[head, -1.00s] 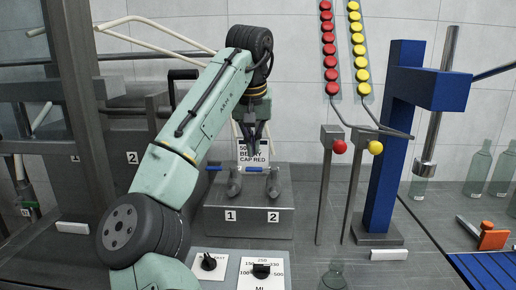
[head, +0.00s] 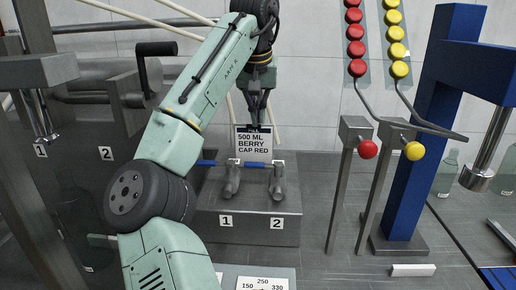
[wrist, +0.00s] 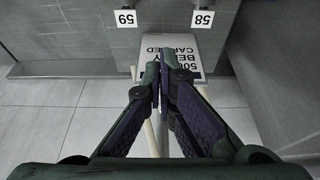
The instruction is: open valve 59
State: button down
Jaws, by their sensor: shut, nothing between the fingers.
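Number plates that read 59 (wrist: 126,18) and 58 (wrist: 202,19) show at the top of the wrist view, on a grey tiled surface. No valve handle shows beside them there. In the head view, two grey valves with blue handles, a left one (head: 231,181) and a right one (head: 277,182), stand on a grey block (head: 248,236) with plates 1 and 2. No plate 59 is readable there. My gripper (head: 259,122) hangs at the upper edge of a white sign, above the valves. In the wrist view my gripper (wrist: 160,83) is shut and empty, its fingertips overlapping the upside-down sign.
The sign (head: 253,146) reads 500 ML BERRY CAP RED. A black-handled grey machine (head: 120,105) stands left.

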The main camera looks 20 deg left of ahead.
aim_at(254, 165)
jog(key=shift+s+f+p, duration=0.15)
jog(key=shift+f+p, duration=0.5)
jog(key=shift+f, duration=1.75)
jog(key=shift+s+f+p, duration=0.15)
jog(key=shift+f+p, duration=0.45)
jog(key=shift+f, duration=1.8)
jog(key=shift+d, duration=0.1)
